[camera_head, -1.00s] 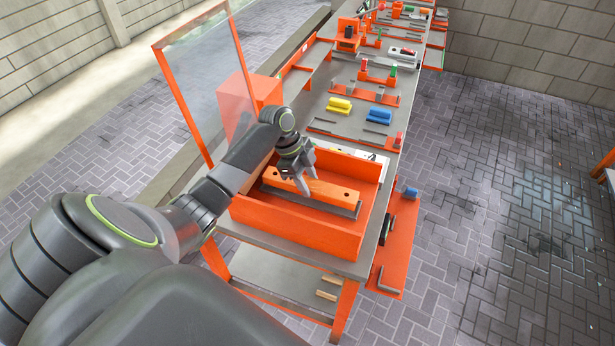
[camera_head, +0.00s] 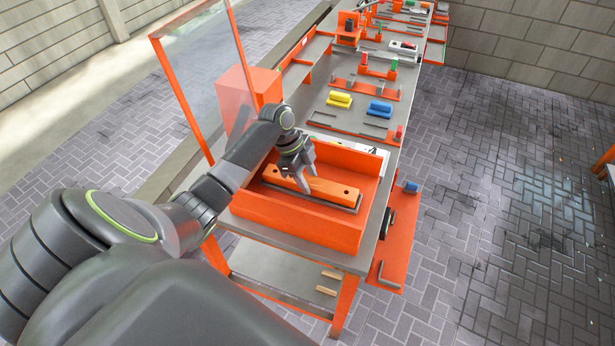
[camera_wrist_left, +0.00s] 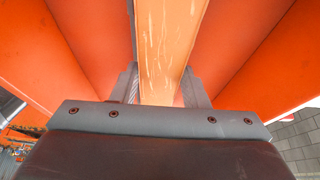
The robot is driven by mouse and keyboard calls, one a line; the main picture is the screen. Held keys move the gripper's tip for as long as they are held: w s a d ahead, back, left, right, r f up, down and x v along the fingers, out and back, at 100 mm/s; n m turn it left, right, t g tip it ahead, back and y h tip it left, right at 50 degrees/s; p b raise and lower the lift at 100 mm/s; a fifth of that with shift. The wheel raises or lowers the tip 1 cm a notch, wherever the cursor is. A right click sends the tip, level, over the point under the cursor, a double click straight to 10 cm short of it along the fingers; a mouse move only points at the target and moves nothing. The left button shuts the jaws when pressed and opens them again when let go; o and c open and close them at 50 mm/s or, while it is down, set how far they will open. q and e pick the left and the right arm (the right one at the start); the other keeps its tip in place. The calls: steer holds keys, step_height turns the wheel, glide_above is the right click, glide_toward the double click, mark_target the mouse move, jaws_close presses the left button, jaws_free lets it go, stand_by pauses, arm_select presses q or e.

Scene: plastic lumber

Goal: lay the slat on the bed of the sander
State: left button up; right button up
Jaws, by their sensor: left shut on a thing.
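The slat is a flat orange-tan bar (camera_head: 333,189) with a dark hole near its right end, inside the orange box-shaped sander (camera_head: 300,222). It lies over the grey strip of the sander's bed (camera_head: 347,208); I cannot tell whether it touches the bed. My left gripper (camera_head: 302,183) is over the slat's left part, shut on it, with its fingers pointing down. In the left wrist view the slat (camera_wrist_left: 168,45) runs up between the two fingers (camera_wrist_left: 160,92), with orange walls on both sides. My right gripper is not in view.
A clear orange-framed screen (camera_head: 200,75) stands left of the sander, beside an orange block (camera_head: 247,98). Behind the sander, yellow (camera_head: 339,100) and blue (camera_head: 379,107) pieces sit on the long grey bench. Wood pieces (camera_head: 328,283) lie on the shelf below. The floor right is open.

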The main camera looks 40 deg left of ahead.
arm_select(q)
steer(key=shift+f, duration=0.25)
steer(key=o, duration=1.4)
steer(key=b+v, duration=0.2)
steer(key=v, duration=1)
